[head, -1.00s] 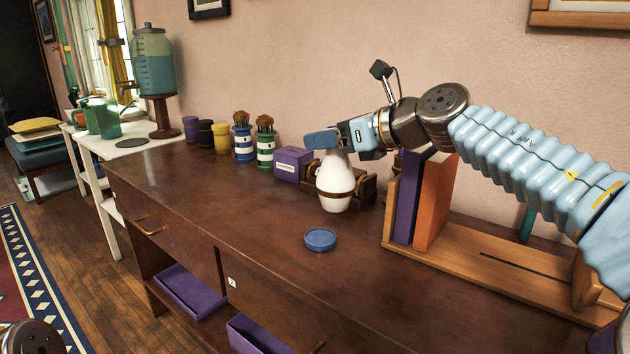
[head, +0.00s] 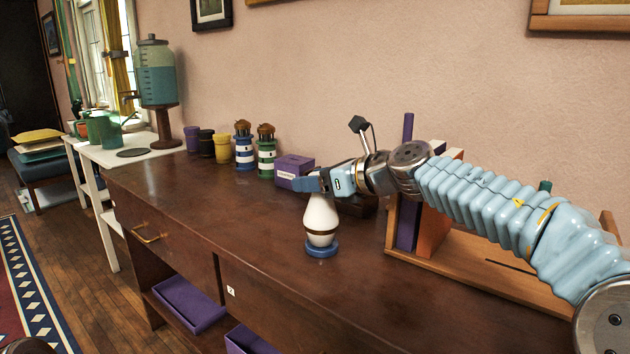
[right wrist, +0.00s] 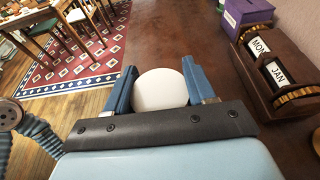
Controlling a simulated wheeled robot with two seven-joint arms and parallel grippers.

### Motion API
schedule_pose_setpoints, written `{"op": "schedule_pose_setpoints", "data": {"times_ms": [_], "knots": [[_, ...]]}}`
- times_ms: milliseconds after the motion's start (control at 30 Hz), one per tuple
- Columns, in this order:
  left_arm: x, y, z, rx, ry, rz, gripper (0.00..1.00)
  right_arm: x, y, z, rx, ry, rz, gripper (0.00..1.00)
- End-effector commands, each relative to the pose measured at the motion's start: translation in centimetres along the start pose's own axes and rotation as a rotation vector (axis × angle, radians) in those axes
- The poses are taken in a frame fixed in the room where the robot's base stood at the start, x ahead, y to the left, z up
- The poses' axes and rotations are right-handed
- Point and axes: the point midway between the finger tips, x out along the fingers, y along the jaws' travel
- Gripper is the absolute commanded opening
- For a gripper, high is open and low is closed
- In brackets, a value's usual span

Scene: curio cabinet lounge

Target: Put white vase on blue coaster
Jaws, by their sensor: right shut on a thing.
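The white vase (head: 320,215), round-bodied with a brown band low down, is upright over the blue coaster (head: 321,252) on the brown cabinet top. The vase's base meets the coaster in the head view; I cannot tell whether it rests on it or hangs just above. My right gripper (head: 314,183) is shut on the vase's top. In the right wrist view the white vase (right wrist: 160,90) sits between the two blue fingers (right wrist: 158,74). The coaster is hidden there. My left gripper is not in view.
A purple box (head: 290,168) and a wooden calendar (right wrist: 272,62) are behind the vase. A wooden book rack (head: 470,262) with books stands to the right. Several jars and striped canisters (head: 243,152) line the back. The cabinet top left of the vase is clear.

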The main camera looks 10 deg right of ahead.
Motion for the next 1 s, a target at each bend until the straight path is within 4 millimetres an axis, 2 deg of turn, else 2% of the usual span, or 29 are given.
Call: {"op": "schedule_pose_setpoints", "data": {"times_ms": [33, 67, 200, 567, 667, 1000], "knots": [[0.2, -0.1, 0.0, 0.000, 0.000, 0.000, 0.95, 0.1, 0.0, -0.2, 0.000, -0.001, 0.000, 0.00], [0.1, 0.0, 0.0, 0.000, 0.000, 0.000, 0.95, 0.0, 0.0, -0.2, 0.000, 0.000, 0.000, 0.59], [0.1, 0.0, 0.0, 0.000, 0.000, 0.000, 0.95, 0.0, 0.0, -0.1, 0.000, 0.000, 0.000, 0.80], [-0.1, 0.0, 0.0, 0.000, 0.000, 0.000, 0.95, -0.4, 0.0, 0.2, 0.000, -0.001, -0.001, 0.80], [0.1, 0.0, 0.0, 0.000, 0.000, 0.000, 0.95, -1.9, -0.1, 0.1, -0.001, -0.001, -0.002, 0.80], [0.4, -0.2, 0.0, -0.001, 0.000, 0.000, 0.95, -9.5, -0.1, 0.1, 0.000, -0.002, -0.003, 0.80]]}}
